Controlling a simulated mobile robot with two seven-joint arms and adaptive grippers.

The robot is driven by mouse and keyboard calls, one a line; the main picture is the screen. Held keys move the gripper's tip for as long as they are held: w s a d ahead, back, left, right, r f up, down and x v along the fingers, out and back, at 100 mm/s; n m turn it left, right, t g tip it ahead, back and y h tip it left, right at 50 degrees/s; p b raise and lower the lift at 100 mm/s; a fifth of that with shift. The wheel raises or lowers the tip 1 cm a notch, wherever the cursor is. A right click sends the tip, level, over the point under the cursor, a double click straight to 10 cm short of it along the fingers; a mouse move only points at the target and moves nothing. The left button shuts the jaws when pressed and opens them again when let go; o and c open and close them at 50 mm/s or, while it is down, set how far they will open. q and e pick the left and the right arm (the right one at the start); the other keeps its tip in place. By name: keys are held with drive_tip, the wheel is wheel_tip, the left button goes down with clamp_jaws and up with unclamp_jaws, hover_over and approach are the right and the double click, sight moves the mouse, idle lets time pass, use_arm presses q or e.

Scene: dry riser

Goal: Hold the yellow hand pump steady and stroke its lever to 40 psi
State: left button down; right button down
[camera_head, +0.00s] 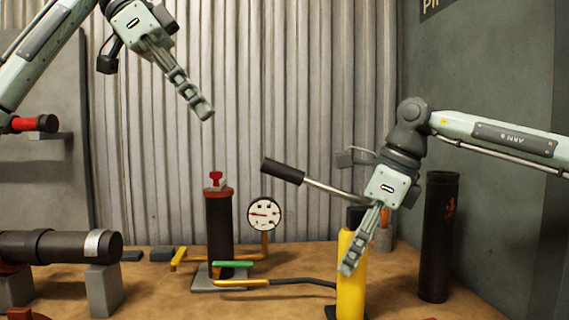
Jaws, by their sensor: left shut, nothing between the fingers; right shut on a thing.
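The yellow hand pump (351,295) stands upright on the floor right of the middle. Its lever (284,171) has a black grip and a silver rod, and slants up to the left from the pump's dark top. My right gripper (347,270) comes down over the pump and is shut on its yellow body, hiding part of it. My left gripper (204,110) is shut and empty in the air, up and left of the lever grip, apart from it. The round white gauge (265,214) has its needle pointing left; its figures are too small to read.
A black riser with a red top (219,230) stands left of the gauge. A dark hose (305,281) runs towards the pump. A black cylinder (438,237) stands right of the pump. A thick dark pipe (58,247) lies on blocks at left. Air around the lever grip is clear.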

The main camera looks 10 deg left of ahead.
use_arm(q)
drive_tip(key=shift+d, duration=0.1)
idle(0.3)
drive_tip(key=d, duration=0.2)
drive_tip(key=w+d, duration=0.2)
drive_tip(key=d, duration=0.1)
drive_tip(key=shift+d+f, duration=0.3)
drive_tip(key=shift+x, duration=3.55)
